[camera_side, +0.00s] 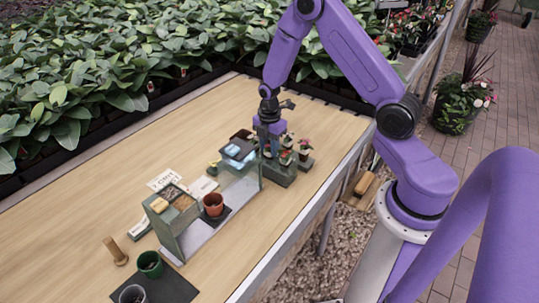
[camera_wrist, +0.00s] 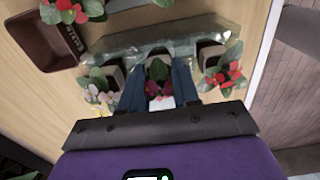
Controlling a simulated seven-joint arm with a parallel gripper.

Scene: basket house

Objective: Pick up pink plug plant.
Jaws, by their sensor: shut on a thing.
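The pink plug plant (camera_wrist: 157,89) has a magenta-pink flower, green leaves and a small square plug. It sits in the middle of a row of plug plants in the wrist view. My gripper (camera_wrist: 158,74) is shut on this plant, with one blue finger on each side of its plug. In the side view my gripper (camera_side: 270,138) points down at the plant tray (camera_side: 281,176), and the held plant is mostly hidden there. The plug appears still at the tray; I cannot tell whether it is lifted.
A red-flowered plug plant (camera_wrist: 218,78) stands close on the right and a pale-flowered one (camera_wrist: 100,88) on the left. A brown container (camera_wrist: 45,40) lies nearby. A grey stand (camera_side: 172,222), a terracotta pot (camera_side: 213,205) and a green pot (camera_side: 150,264) stand toward the front.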

